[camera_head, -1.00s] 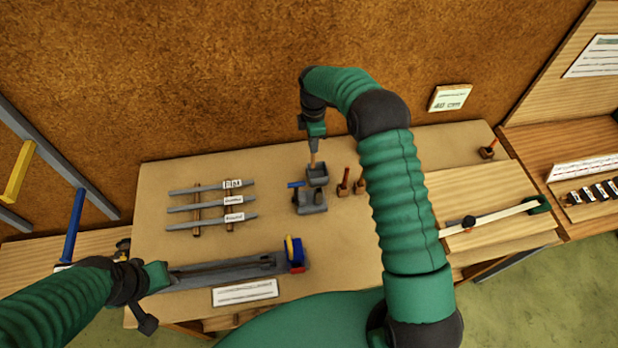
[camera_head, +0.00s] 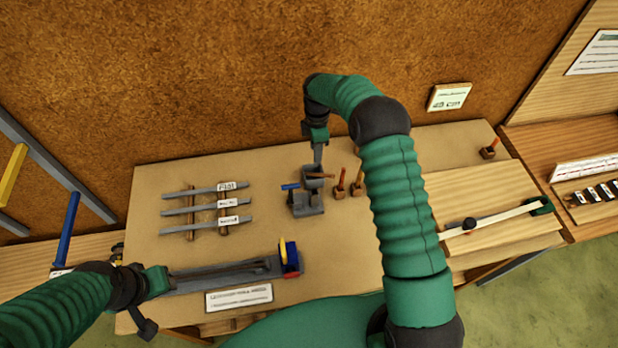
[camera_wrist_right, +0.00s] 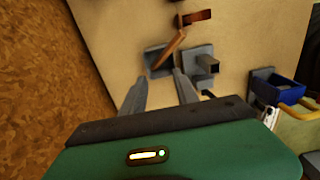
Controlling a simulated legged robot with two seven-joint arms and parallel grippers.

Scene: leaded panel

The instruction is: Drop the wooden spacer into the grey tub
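The grey tub (camera_head: 311,183) stands near the back middle of the bench; it also shows in the right wrist view (camera_wrist_right: 150,57). The brown wooden spacer (camera_head: 321,175) leans in the tub, tilted, with one end sticking out over the rim; its slanted length shows in the right wrist view (camera_wrist_right: 172,48). My right gripper (camera_head: 318,158) is just above the tub. In the right wrist view its two fingers (camera_wrist_right: 163,76) are apart with nothing between them. My left gripper (camera_head: 166,280) is at the left end of a long grey bar-like fixture; its fingers are not clear.
A grey block (camera_head: 306,207) with a blue handle stands in front of the tub. Small wooden holders (camera_head: 340,191) with upright sticks stand to its right. Grey strips (camera_head: 190,210) lie across wooden bars at left. The fixture (camera_head: 225,277) ends in a blue, yellow and red part.

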